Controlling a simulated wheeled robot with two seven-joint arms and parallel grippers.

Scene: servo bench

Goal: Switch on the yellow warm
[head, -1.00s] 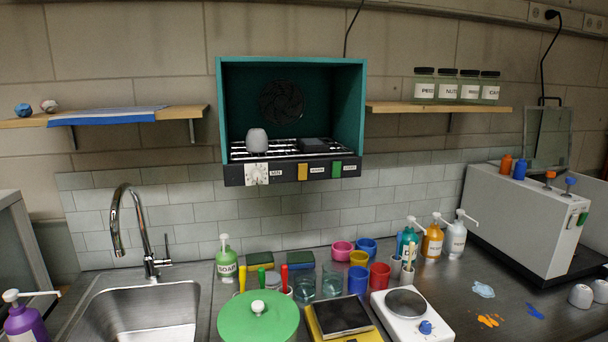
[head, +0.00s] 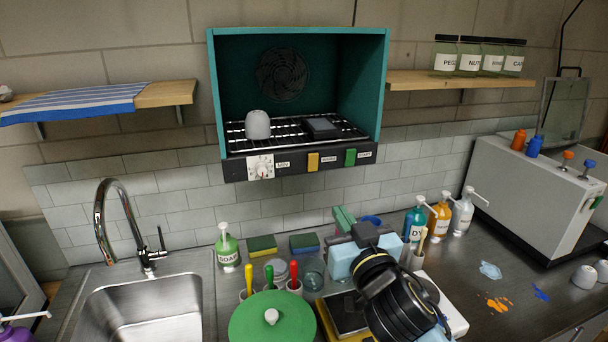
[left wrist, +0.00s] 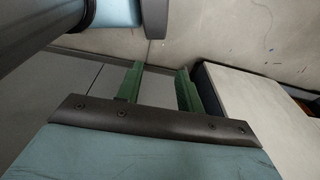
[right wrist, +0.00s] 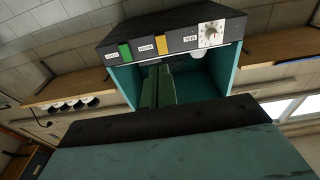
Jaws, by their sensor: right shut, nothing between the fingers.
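The yellow warm switch (head: 313,162) is on the black front panel of the teal oven box (head: 215,90), between a white dial (head: 260,167) and a green switch (head: 350,157). The yellow switch also shows in the right wrist view (right wrist: 161,45), where the oven appears upside down. My right gripper (head: 344,217) has green fingers held together, empty, below and slightly right of the panel, apart from it. In the right wrist view its fingers (right wrist: 158,86) overlap the oven opening. My left gripper (left wrist: 157,85) is open and empty, outside the head view.
A grey cup (head: 257,125) and a dark block (head: 321,127) sit on the oven rack. Wooden shelves flank the oven. Below are a sink (head: 150,310), soap bottle (head: 227,247), green lid (head: 270,318) and pump bottles (head: 440,215). The space before the panel is clear.

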